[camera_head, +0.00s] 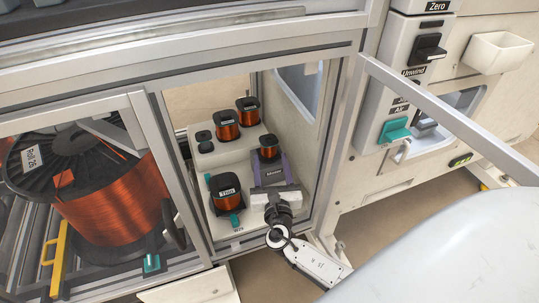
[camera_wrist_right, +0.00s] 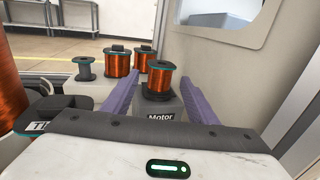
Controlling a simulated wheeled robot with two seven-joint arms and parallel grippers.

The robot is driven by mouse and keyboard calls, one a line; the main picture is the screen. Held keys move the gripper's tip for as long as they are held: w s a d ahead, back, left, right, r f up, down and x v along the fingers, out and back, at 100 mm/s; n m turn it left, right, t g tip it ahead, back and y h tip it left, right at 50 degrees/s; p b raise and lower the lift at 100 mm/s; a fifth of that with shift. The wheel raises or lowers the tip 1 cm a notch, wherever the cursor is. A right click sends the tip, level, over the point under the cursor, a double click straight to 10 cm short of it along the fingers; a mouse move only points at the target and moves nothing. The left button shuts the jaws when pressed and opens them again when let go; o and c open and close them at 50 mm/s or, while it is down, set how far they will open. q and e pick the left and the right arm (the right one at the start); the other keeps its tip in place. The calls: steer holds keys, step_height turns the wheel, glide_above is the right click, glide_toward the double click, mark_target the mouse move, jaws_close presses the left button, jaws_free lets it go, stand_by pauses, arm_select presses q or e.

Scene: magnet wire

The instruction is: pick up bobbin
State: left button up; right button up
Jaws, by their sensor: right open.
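Several bobbins of copper wire stand in the open cabinet bay. One small bobbin (camera_head: 268,147) sits on the block labelled Motor (camera_head: 271,173), and it also shows in the right wrist view (camera_wrist_right: 158,78). My right gripper (camera_head: 269,161) is open and empty, its two purple fingers pointing at this bobbin. In the wrist view the fingers (camera_wrist_right: 160,84) lie on either side of the Motor block and the bobbin's line. I cannot tell whether they touch anything. My left gripper is not in view.
Two bobbins (camera_head: 227,126) (camera_head: 247,112) and an empty black spool (camera_head: 205,142) stand behind. The bobbin labelled Thin (camera_head: 225,192) is at the front left. A large wire roll (camera_head: 110,205) fills the left bay. The cabinet frame (camera_head: 341,150) and open door (camera_head: 450,115) border the right side.

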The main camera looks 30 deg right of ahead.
mark_target(269, 147)
steer(key=b+x, duration=0.1)
steer(key=x, duration=0.4)
steer(key=b+x, duration=0.2)
steer(key=x, duration=0.1)
steer(key=shift+w+d, duration=0.2)
steer(key=shift+d, duration=0.05)
steer(key=shift+w+d, duration=0.2)
steer(key=shift+w, duration=0.15)
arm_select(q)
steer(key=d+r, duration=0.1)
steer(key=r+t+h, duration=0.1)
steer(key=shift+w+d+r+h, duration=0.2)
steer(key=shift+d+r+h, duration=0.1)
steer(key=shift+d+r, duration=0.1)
arm_select(e)
steer(key=shift+c, duration=0.3)
steer(key=shift+r, duration=0.15)
steer(key=c, duration=0.9)
